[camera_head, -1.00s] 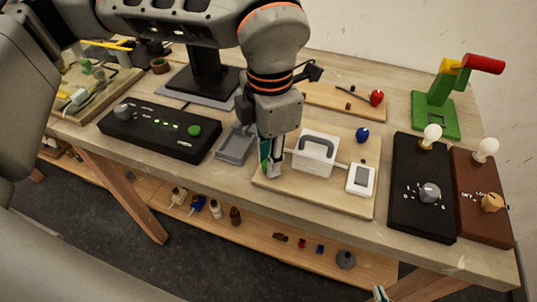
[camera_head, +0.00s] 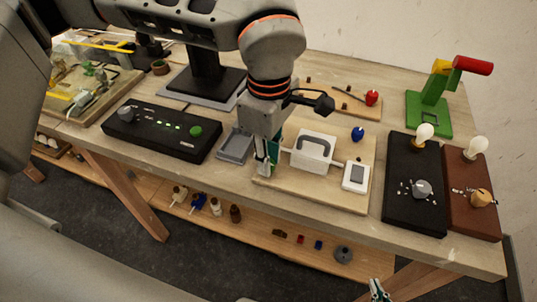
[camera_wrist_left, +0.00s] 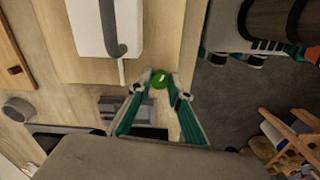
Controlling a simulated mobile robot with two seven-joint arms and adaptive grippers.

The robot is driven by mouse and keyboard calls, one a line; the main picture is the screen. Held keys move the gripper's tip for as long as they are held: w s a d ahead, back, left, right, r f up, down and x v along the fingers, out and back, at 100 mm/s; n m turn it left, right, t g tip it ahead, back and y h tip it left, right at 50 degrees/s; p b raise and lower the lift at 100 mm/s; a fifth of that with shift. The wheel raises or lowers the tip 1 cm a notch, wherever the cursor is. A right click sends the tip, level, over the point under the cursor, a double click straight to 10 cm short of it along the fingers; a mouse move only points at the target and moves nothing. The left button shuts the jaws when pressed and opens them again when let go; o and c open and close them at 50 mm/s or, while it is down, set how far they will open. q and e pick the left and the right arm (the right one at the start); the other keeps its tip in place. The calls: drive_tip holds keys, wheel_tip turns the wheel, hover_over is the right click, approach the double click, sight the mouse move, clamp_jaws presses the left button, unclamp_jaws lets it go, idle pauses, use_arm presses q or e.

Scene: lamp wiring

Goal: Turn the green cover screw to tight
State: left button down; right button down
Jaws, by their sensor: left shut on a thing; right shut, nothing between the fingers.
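The green cover screw (camera_wrist_left: 160,79) is a round green knob with a light mark on top, between my left fingertips in the left wrist view. It sits at the edge of the wooden board, beside the white box with a grey handle (camera_head: 312,150). My left gripper (camera_wrist_left: 159,84) is shut on the screw from above. In the head view my left gripper (camera_head: 266,170) points down at the board's left end, and its fingers mostly hide the screw. My right gripper (camera_head: 378,290) is shut and empty at the bottom edge, in front of the table.
A grey tray (camera_head: 236,145) and a black panel with a green knob (camera_head: 160,130) lie left of the board. A white switch (camera_head: 356,177) and a blue knob (camera_head: 358,133) are on the board. Black (camera_head: 413,205) and brown (camera_head: 472,210) bulb boxes stand right.

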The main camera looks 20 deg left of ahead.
use_arm(q)
drive_tip(key=m, duration=0.3)
drive_tip(key=shift+r+m, duration=0.1)
drive_tip(key=shift+m, duration=0.2)
drive_tip(key=shift+p, duration=0.3)
drive_tip(key=shift+m, duration=0.3)
drive_tip(key=c, duration=1.8)
unclamp_jaws()
drive_tip(key=shift+c, duration=0.2)
wheel_tip(320, 180, up, 12)
